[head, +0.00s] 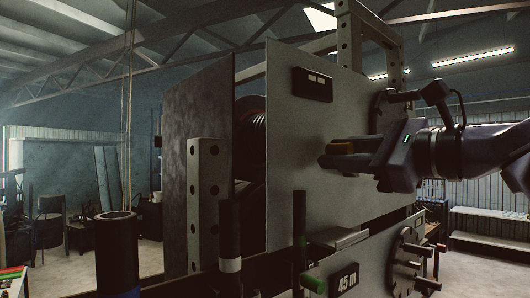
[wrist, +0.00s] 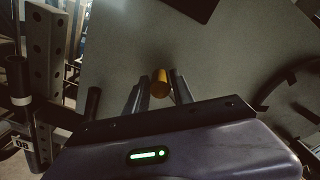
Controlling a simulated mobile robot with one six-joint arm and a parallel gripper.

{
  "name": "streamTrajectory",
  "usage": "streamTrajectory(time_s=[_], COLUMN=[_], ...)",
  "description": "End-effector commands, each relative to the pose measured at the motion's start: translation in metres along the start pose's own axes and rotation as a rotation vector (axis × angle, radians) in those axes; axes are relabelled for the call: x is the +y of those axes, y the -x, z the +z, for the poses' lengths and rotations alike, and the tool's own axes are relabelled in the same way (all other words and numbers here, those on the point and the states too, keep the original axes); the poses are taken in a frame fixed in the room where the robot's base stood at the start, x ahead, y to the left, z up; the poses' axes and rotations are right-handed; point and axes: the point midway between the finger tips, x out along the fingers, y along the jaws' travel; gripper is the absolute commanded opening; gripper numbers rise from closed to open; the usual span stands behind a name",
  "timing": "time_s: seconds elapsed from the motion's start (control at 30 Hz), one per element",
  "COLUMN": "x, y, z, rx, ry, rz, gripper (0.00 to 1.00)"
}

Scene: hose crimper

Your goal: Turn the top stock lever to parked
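A yellow-orange cylindrical knob (wrist: 161,82), which looks like the lever's handle, stands out from a grey upright panel in the wrist view. In the head view my gripper (head: 350,153) reaches in from the right. The fingertips are very close to the knob; I cannot tell whether they touch it. The rest of the lever is hidden.
The grey panel (head: 295,185) bears a black label plate (head: 313,84) at its top. A curved dark part (wrist: 285,88) is right of my gripper. Dark posts stand at left.

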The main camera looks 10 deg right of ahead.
Motion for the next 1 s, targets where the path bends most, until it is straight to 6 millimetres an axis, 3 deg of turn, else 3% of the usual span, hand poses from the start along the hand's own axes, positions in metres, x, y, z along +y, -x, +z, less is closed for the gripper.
streamTrajectory(time_s=[0.33,0.47,0.67,0.9,1.0], x=[-0.001,-0.001,-0.001,-0.001,0.000], y=[0.001,0.013,0.066,0.139,0.159], z=[0.001,0.000,-0.001,-0.002,-0.001], rx=[-0.001,0.000,0.003,0.005,0.003], ry=[0.004,0.004,0.005,0.003,0.003], rz=[-0.002,-0.005,-0.009,-0.008,-0.006], gripper=[0.42,0.42,0.42,0.42,0.42])
